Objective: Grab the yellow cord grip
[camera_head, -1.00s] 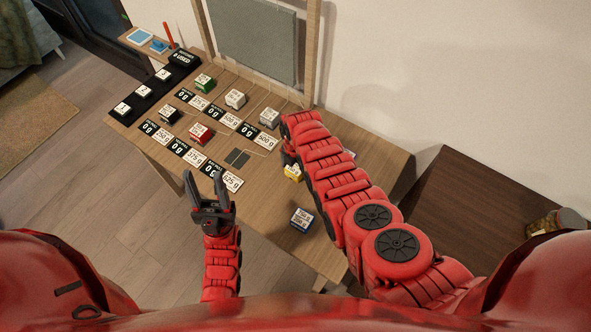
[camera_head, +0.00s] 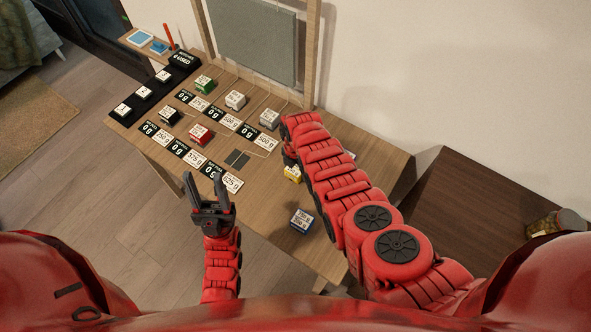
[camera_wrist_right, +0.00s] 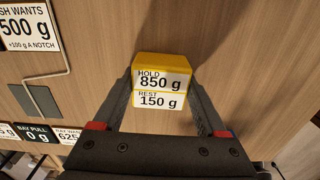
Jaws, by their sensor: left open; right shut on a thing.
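The yellow cord grip is a small yellow block (camera_head: 292,173) on the wooden table, partly hidden by my right arm in the head view. In the right wrist view the block (camera_wrist_right: 162,66) carries a white label reading HOLD 850 g, REST 150 g. My right gripper (camera_wrist_right: 162,88) has one finger on each side of it and is shut on it. In the head view that gripper is mostly hidden behind its own arm. My left gripper (camera_head: 203,180) is open and empty, in front of the table's near left edge.
A blue-sided block (camera_head: 302,220) sits nearer me on the table. Green (camera_head: 204,84), red (camera_head: 200,134), white (camera_head: 235,99) and other blocks stand among weight cards to the left. A grey panel (camera_head: 254,38) rises at the back. A dark brown cabinet (camera_head: 480,210) stands right.

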